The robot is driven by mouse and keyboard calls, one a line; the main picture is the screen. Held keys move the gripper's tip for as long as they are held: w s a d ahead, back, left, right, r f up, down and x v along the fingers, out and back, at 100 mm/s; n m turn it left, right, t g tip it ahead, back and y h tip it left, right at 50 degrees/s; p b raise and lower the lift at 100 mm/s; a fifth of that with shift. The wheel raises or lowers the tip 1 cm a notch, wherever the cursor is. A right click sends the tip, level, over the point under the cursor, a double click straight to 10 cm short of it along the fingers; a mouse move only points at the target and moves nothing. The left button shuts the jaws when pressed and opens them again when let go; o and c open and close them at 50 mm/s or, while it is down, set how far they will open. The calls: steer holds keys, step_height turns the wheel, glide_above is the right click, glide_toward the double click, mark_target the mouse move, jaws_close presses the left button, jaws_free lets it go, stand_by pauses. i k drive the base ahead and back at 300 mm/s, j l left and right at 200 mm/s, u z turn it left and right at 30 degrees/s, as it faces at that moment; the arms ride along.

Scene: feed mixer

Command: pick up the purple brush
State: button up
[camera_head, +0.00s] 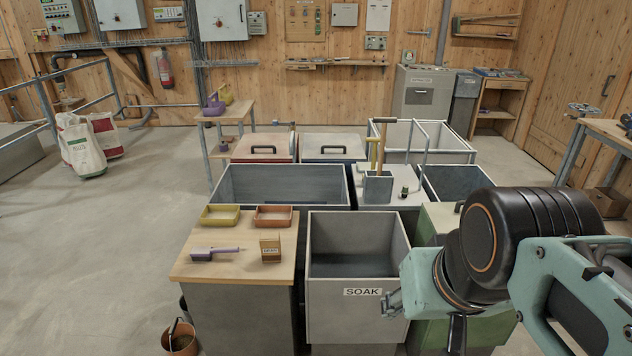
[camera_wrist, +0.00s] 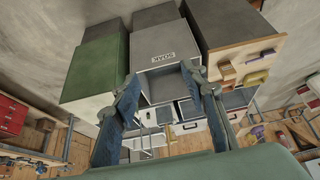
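The purple brush (camera_head: 213,253) lies on the wooden top (camera_head: 190,274) of the front-left cabinet, its lighter handle pointing right. In the wrist view a small purple shape, likely the brush (camera_wrist: 253,57), shows on the wooden top at the right. My gripper (camera_wrist: 161,76) is open and empty, its two fingers spread apart over the SOAK bin area. In the head view my gripper is mostly hidden behind my arm at the right; only a small part shows beside the SOAK bin. It is well to the right of the brush, not touching it.
A small labelled wooden block (camera_head: 270,249) stands right of the brush. A yellow tray (camera_head: 220,215) and an orange tray (camera_head: 273,216) sit behind. The open SOAK bin (camera_head: 357,315) adjoins the wooden top.

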mark_target(203, 253)
steer(key=i+j+z, duration=0.15)
steer(key=i+j, duration=0.95)
steer(key=i, duration=0.05)
